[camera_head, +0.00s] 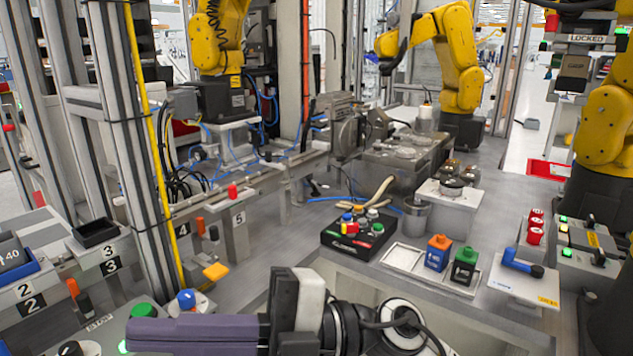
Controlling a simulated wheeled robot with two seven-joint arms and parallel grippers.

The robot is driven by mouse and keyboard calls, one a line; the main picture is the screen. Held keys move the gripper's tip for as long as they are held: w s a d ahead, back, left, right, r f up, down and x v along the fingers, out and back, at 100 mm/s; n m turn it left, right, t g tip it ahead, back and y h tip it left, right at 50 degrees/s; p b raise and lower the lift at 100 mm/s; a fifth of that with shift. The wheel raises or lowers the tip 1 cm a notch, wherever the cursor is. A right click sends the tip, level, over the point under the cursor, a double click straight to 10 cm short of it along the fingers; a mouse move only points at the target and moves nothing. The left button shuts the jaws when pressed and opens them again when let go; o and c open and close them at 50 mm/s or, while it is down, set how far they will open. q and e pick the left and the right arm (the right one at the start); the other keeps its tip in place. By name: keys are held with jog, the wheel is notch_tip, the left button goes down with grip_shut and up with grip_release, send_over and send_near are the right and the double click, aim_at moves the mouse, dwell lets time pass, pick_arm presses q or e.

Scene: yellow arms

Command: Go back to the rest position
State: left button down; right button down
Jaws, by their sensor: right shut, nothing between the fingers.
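My right gripper (140,334) lies across the bottom of the head view, with its long purple-grey fingers pointing left. The fingers are together and hold nothing. Its black and white body and my silver wrist show to the right of the fingers, and the lower part of the arm is cut off by the frame's bottom edge. The fingertips are in front of a grey control box with a green button (143,311); I cannot tell whether they touch it. My left gripper is not in view.
Metal posts (135,130) rise at left. Yellow robot arms (455,60) stand behind and at right.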

jog(key=w+d+f+m+t, duration=0.4)
jog(key=w+d+m+t, duration=0.6)
jog(key=m+t, duration=0.75)
jog(key=w+d+f+m+t+h+p, duration=0.1)
jog(key=w+d+f+m+t+h, duration=0.1)
jog(key=d+f+m+h, duration=0.45)
jog(key=w+d+f+m+t+h, duration=0.15)
jog(key=f+m+h, duration=0.3)
jog(key=f, duration=0.55)
jog(key=s+d+f+m+g+h, duration=0.1)
jog(key=s+d+f+g+h, duration=0.2)
jog(key=s+d+f, duration=0.3)
jog(key=s+d+f+m+g+h, duration=0.2)
jog(key=s+d+f+g+h, duration=0.1)
jog(key=s+f, duration=1)
notch_tip(320, 180, down, 6)
jog(key=d+g, duration=0.1)
jog(key=d, duration=0.1)
jog(key=shift+d+r+g+p, duration=0.2)
jog(key=shift+d+g+p, duration=0.15)
jog(key=shift+g, duration=0.05)
jog(key=c, duration=2.5)
grip_release()
jog(key=shift+m, duration=0.25)
